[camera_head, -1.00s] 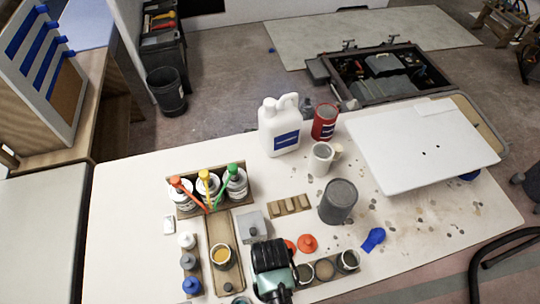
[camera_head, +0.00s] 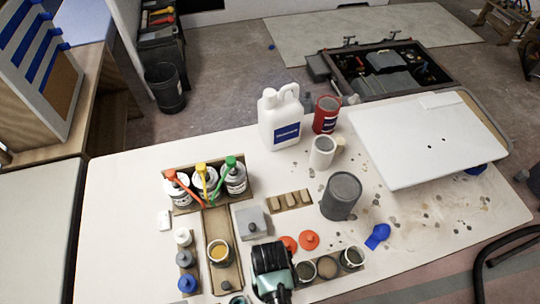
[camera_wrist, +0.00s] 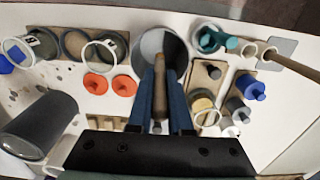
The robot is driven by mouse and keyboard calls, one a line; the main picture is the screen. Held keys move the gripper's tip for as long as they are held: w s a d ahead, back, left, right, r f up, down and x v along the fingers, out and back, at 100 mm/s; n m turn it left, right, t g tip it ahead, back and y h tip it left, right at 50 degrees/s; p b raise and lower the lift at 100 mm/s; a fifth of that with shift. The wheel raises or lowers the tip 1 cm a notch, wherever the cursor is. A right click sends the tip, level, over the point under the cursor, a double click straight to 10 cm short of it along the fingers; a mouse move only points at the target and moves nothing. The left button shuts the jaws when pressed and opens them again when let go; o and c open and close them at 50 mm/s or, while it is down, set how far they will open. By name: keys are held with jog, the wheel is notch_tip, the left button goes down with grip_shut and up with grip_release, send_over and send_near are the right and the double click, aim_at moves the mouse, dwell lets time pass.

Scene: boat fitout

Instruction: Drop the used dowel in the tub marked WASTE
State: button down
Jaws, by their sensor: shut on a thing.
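My gripper (camera_wrist: 160,78) has its two blue fingers shut on the dowel (camera_wrist: 159,88), a thin tan-brown stick, in the wrist view. The dowel points away over a round pale-and-grey open container (camera_wrist: 145,42). I cannot tell whether its tip is inside or above the rim. No WASTE lettering is readable, so I cannot tell whether this container is the marked tub. In the head view my dark and teal wrist (camera_head: 272,268) covers the near middle of the table and hides the fingers and dowel.
Close by are orange lids (camera_wrist: 96,84), small open cans (camera_head: 351,258) and a tray with a yellow-filled cup (camera_head: 219,253). A tall grey can (camera_head: 341,196), white jug (camera_head: 280,122) and white board (camera_head: 425,140) stand farther back.

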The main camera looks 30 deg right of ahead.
jog(key=c, duration=0.8)
grip_release()
jog(key=shift+o, duration=0.2)
jog(key=shift+r, duration=0.1)
notch_tip(320, 180, up, 13)
jog(key=shift+f+b, duration=0.1)
jog(key=shift+b, duration=0.4)
